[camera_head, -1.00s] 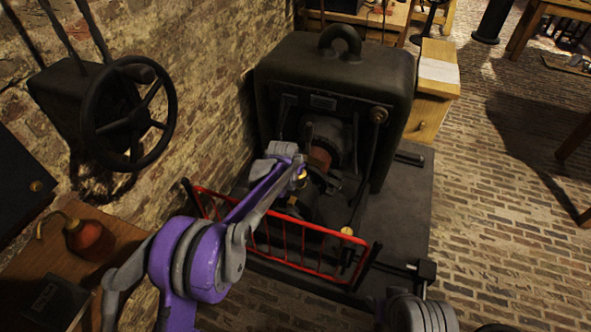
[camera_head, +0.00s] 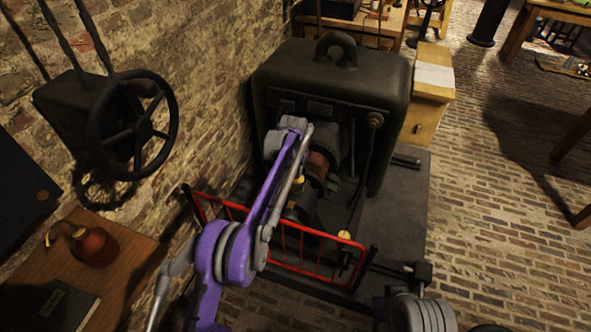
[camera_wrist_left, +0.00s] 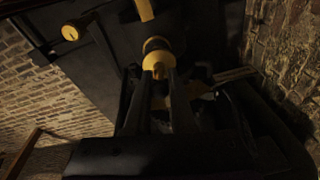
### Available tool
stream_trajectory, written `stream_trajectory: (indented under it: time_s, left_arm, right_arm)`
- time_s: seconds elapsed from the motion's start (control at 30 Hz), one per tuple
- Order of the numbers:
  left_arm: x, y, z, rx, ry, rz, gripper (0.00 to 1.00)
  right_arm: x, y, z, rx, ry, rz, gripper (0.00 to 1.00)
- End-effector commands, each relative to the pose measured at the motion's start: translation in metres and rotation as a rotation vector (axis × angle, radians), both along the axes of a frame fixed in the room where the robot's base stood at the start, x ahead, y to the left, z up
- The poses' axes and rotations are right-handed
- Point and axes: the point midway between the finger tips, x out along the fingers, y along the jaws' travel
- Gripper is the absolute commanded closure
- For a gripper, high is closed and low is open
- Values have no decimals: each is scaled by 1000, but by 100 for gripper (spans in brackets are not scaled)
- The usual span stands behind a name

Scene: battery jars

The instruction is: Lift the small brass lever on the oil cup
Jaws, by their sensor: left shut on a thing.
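A brass fitting (camera_wrist_left: 157,50) with a rounded cap, which looks like the oil cup, stands in the middle of the left wrist view. My left gripper (camera_wrist_left: 159,76) has its dark fingertips at the lower end of this fitting. It is shut on a small brass piece there, apparently the lever; darkness hides its exact shape. My right gripper is not in view.
A large dark machine (camera_head: 335,75) stands by the brick wall. A low red guard rail (camera_head: 300,268) runs before it, under my left arm. A black handwheel (camera_head: 135,125) hangs on the wall.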

Motion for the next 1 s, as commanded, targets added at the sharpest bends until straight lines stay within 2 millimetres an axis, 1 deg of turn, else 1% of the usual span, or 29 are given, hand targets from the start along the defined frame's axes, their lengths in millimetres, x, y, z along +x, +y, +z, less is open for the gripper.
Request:
stream_trajectory:
  time_s: [0.23, 0.27, 0.3, 0.4, 0.67, 0.77, 0.87, 1.0]
  left_arm:
    - [0, 0, 0, 0, 0, 0, 100]
    - [0, 0, 0, -1, 0, 0, 72]
    - [0, 0, 0, -1, 0, 0, 65]
    - [0, 0, 0, 0, 0, 0, 49]
    - [0, 0, 0, 0, -1, 0, 49]
    - [-1, 0, 6, 0, -1, 0, 49]
    - [-3, 0, 19, 0, -1, 0, 49]
    - [-8, 1, 48, 0, -1, 0, 49]
  right_arm:
    - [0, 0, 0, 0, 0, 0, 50]
    - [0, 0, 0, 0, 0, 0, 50]
    - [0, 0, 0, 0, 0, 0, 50]
    - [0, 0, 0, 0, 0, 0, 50]
    - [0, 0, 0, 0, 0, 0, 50]
    - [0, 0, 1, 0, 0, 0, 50]
    - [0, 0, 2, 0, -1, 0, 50]
    - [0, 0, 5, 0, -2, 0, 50]
